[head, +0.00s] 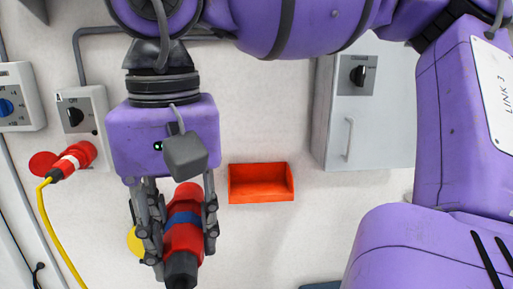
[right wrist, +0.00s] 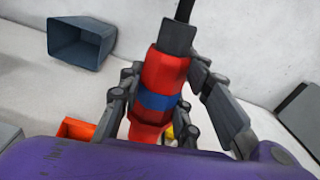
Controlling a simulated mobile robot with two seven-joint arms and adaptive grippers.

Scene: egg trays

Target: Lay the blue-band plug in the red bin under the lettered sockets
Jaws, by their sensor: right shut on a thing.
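The blue-band plug (head: 184,232) is red with a blue band and a black cable end. In the head view my right gripper (head: 182,240) is shut on it and holds it in front of the wall, cable end down. The plug also shows between the fingers in the right wrist view (right wrist: 159,103). The red bin (head: 261,195) is open and empty on the wall, to the right of the gripper and apart from it. Part of it shows in the right wrist view (right wrist: 74,129). A socket box marked A (head: 86,105) is on the wall at the left. My left gripper is not in view.
A red and white plug (head: 72,160) with a yellow cable sits at socket A. Another switch box (head: 20,97) is at the far left. A grey cabinet (head: 345,130) stands right of the bin. A yellow round thing (head: 134,243) is partly hidden behind my gripper. A blue-grey container (right wrist: 82,43) shows in the wrist view.

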